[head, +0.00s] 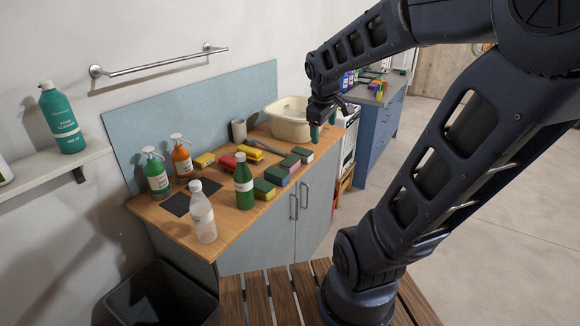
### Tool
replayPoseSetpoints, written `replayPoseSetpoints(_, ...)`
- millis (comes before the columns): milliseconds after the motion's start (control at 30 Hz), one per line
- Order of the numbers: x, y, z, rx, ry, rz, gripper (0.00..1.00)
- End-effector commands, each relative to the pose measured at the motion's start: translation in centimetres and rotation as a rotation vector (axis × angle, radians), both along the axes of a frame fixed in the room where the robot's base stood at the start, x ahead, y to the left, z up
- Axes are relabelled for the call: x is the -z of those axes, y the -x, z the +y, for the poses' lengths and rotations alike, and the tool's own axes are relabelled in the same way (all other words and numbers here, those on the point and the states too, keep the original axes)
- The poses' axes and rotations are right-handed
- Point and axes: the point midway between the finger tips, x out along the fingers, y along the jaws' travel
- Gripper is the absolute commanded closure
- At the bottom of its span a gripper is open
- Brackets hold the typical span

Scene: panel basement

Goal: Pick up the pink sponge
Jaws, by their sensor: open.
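Several small block sponges with dark green tops sit in a row on the right part of the wooden counter (232,217). One of them has a pinkish-mauve side and looks like the pink sponge (279,179); at this size its colour is not certain. It lies between a yellow-sided sponge (265,194) in front and another green-topped sponge (290,164) behind. My gripper (322,128) points down with teal fingers, above the counter's right end, to the right of and beyond the pink sponge. It is open, apart from the sponges, and appears empty.
A green bottle (244,182) stands just left of the sponges, a clear bottle (202,216) nearer. Red and yellow items, a grey-handled brush (268,146) and a cream basin (289,122) lie behind. Pump bottles (181,158) stand at left.

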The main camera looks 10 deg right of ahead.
Motion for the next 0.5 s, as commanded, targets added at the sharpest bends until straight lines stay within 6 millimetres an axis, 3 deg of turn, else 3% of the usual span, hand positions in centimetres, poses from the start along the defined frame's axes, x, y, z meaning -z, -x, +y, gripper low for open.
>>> replayPoseSetpoints(500,6.1,-12.2,2.3,-0.722,0.332,0.197,0.24)
